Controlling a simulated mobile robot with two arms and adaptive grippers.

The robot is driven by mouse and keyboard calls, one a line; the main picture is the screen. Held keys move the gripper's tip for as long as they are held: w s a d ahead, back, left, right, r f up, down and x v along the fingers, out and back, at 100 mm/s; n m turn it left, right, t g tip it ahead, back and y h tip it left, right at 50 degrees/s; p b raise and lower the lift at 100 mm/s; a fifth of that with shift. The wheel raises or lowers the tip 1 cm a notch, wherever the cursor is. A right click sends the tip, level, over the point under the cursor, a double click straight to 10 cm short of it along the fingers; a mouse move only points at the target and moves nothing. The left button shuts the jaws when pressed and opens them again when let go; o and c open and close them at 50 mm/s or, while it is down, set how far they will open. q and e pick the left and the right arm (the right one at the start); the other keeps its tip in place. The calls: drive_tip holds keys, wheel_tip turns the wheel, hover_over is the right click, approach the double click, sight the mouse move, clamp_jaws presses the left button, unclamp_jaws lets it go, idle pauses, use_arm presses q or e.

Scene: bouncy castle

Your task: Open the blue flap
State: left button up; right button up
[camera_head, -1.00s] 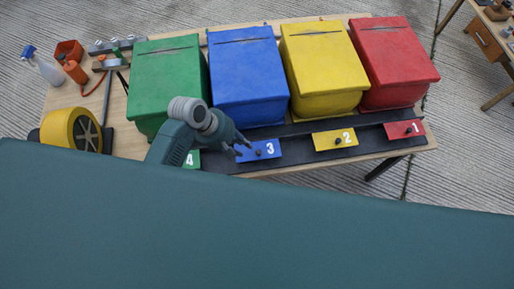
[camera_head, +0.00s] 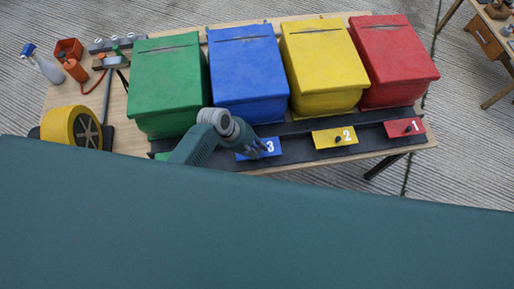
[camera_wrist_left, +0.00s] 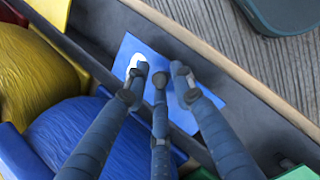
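The blue flap (camera_head: 272,149), marked with a white 3, lies at the front of the dark tray below the blue box (camera_head: 247,75). My left gripper (camera_head: 260,151) is over the left part of this flap. In the left wrist view its three fingers (camera_wrist_left: 160,76) are spread apart with gaps between them, close over the blue flap (camera_wrist_left: 150,50). The flap's dark knob is hidden behind the fingers, and I cannot tell whether they touch it. My right gripper is not in view.
Yellow flap 2 (camera_head: 327,140) and red flap 1 (camera_head: 397,129) are to the right. Green (camera_head: 167,85), yellow (camera_head: 323,65) and red (camera_head: 393,60) boxes flank the blue one. A yellow wheel (camera_head: 66,128) and tools stand at the left.

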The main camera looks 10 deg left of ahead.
use_arm(q)
clamp_jaws()
